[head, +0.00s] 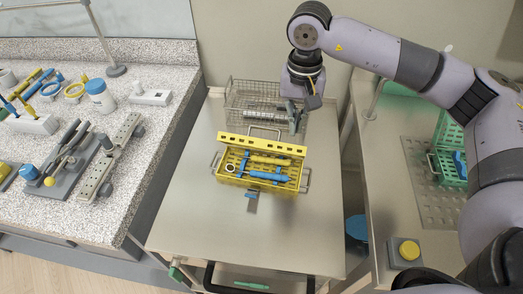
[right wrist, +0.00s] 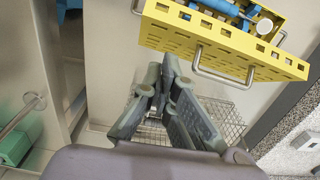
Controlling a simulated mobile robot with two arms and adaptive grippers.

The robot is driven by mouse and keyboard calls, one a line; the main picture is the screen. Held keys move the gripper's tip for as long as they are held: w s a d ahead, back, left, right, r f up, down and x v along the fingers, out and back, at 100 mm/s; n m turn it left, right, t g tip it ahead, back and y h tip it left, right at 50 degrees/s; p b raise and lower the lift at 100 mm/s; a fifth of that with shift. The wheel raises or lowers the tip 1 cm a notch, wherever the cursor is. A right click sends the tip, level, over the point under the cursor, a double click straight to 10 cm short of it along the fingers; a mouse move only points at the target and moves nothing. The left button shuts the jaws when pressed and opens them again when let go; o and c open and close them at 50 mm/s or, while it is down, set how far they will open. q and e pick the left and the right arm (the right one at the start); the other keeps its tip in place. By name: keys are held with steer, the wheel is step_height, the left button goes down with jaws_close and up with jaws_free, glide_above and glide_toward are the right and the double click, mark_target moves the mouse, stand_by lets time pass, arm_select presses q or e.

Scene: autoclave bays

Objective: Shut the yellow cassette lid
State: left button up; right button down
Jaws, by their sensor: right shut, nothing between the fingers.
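The yellow cassette (head: 238,181) sits on the steel cart top in the middle of the head view, with blue instruments (head: 268,175) inside. Its yellow lid (head: 262,144) stands raised along the cassette's back edge, so the inside is exposed. In the right wrist view the lid (right wrist: 215,48) shows at the top right as a slotted yellow face by a wire handle (right wrist: 222,73). My right gripper (head: 295,128) is shut and empty, pointing down just behind and right of the lid; its fingers (right wrist: 163,72) appear apart from it. My left gripper is not in view.
A wire basket (head: 240,95) stands behind the cassette on the steel cart (head: 195,200). A speckled counter (head: 70,225) with tools is at left. A green cassette (head: 448,150) and a yellow button box (head: 405,251) are at right. The cart front is mostly clear.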

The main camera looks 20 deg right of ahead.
step_height(320, 180, up, 7)
steer(key=p, duration=0.3)
steer(key=shift+w+d, duration=0.15)
steer(key=shift+w, duration=0.15)
stand_by(0.5)
